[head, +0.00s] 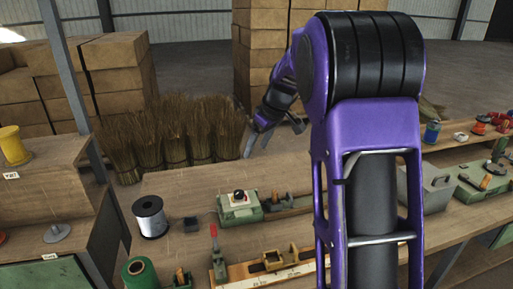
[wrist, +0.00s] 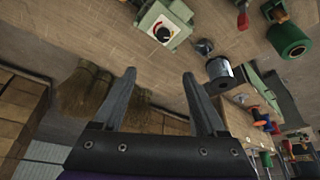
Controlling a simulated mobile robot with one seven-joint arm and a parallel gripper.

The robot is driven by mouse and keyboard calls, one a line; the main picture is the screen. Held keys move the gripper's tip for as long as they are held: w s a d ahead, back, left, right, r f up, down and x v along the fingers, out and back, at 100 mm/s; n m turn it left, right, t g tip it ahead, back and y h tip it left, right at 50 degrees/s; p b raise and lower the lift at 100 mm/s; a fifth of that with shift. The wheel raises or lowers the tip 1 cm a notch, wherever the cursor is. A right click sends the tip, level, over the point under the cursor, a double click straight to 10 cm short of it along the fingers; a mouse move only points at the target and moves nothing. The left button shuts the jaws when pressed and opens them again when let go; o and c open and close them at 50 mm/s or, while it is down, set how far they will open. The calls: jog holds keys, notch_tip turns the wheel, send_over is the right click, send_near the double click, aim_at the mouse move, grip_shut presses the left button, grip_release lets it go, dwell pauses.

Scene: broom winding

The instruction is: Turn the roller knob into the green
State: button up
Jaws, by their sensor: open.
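The roller knob is a small black knob (wrist: 163,34) on a white dial face with a coloured mark, on a pale green box (wrist: 150,14). In the head view the knob (head: 239,195) sits on top of the green box (head: 240,212), on the workbench. The dial's green zone and the knob's pointer are too small to tell. My gripper (wrist: 159,73) is open and empty, with the knob beyond its fingertips in the wrist view. In the head view my gripper (head: 260,138) is above and behind the box, apart from it.
A red-handled lever (head: 214,238) and a green spool (head: 140,274) are nearer. Bundles of bristles (head: 165,140) stand behind the bench. Bare wood (head: 185,185) lies behind the box.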

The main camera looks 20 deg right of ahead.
dwell(0.4)
jog(key=v, duration=1.7)
jog(key=shift+r, duration=0.2)
jog(key=b, duration=0.8)
send_near(239, 192)
jog(key=b+x, duration=0.2)
jog(key=x, duration=0.6)
jog(key=shift+w+f, duration=0.2)
jog(key=shift+w, duration=0.05)
grip_shut()
